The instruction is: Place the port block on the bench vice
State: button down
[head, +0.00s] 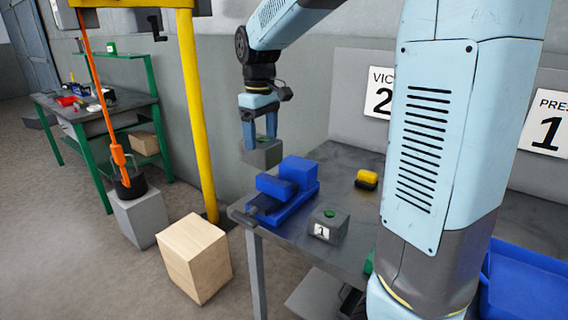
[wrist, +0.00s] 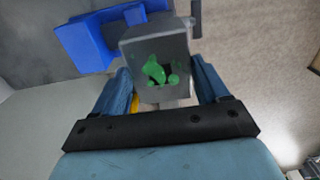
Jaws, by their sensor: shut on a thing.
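My gripper (head: 260,138) is shut on a grey port block (head: 261,154) and holds it in the air. In the wrist view the block (wrist: 140,48) sits between both fingers, with green marks on the face toward the camera. The blue bench vice (head: 297,172) stands on the near left corner of the grey bench. In the head view the block appears above and slightly left of the vice, apart from it. The vice also shows in the wrist view (wrist: 85,42), behind and left of the block. The inside of the vice's jaws is hard to see.
A second grey block (head: 328,226) with a green top and a "1" label stands on the bench (head: 290,232), right of the vice. A yellow and black item (head: 367,179) lies behind it. A yellow post (head: 197,110) and wooden crate (head: 194,257) stand to the left.

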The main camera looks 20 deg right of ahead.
jog(key=w+d, duration=0.6)
jog(key=d, duration=0.2)
notch_tip(320, 180, down, 12)
jog(key=shift+s+a, duration=0.1)
dwell(0.5)
grip_release()
jog(key=shift+f, duration=0.1)
